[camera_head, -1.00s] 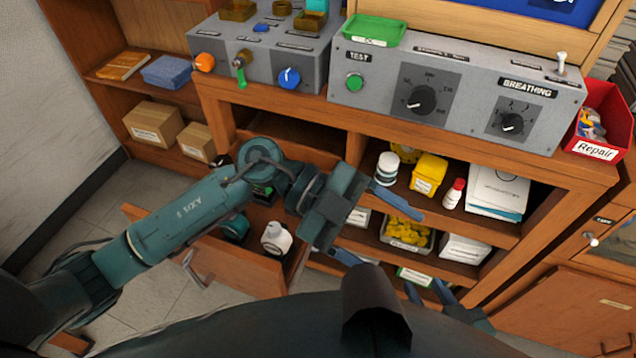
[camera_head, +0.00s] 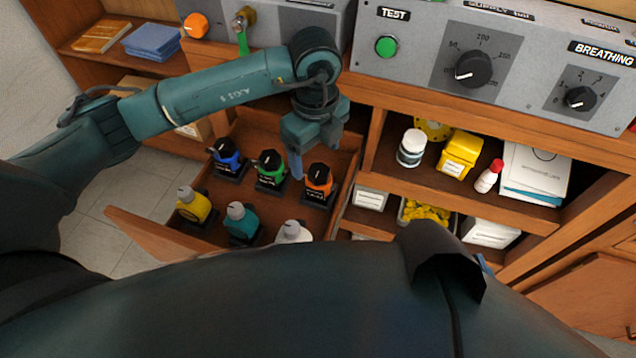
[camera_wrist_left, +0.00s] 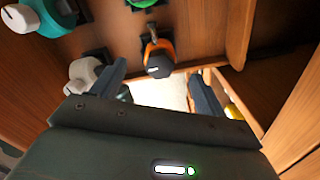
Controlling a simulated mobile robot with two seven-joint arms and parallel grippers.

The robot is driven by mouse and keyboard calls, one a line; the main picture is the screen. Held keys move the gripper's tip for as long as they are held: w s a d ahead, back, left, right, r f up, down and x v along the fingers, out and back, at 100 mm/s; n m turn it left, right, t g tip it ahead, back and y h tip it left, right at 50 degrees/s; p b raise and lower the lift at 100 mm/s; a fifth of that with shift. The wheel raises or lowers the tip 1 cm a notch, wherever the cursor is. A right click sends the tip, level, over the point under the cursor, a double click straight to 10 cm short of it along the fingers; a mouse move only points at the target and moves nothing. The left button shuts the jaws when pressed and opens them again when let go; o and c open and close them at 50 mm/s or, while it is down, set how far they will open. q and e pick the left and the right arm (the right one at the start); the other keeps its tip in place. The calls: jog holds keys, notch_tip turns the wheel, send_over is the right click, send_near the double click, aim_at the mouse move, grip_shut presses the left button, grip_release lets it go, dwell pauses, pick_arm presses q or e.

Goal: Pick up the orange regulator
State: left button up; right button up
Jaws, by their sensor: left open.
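The orange regulator (camera_head: 319,182), with a black cap, stands upright in the open drawer (camera_head: 345,140), at the right end of its back row. My left gripper (camera_head: 308,165) is open and empty, above the drawer beside the orange regulator; one blue finger shows clearly. In the left wrist view the orange regulator (camera_wrist_left: 158,55) lies ahead of the open fingers (camera_wrist_left: 157,78), roughly between them in the picture and apart from both. Only a small blue piece, possibly of my right gripper (camera_head: 485,264), shows behind my dark body.
Blue (camera_head: 228,158), green (camera_head: 271,170), yellow (camera_head: 192,204), teal (camera_head: 241,222) and white (camera_head: 293,232) regulators share the drawer. Shelves with a white jar (camera_head: 411,148) and yellow container (camera_head: 460,154) stand to the right. The control panel (camera_head: 520,75) is above.

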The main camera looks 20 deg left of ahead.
aim_at(318, 179)
pick_arm(q)
jog(key=f+b, duration=0.1)
jog(key=f, duration=0.7)
jog(key=shift+d+f, duration=0.2)
jog(key=shift+c, duration=0.5)
jog(key=shift+r, duration=0.1)
jog(key=c, duration=1.4)
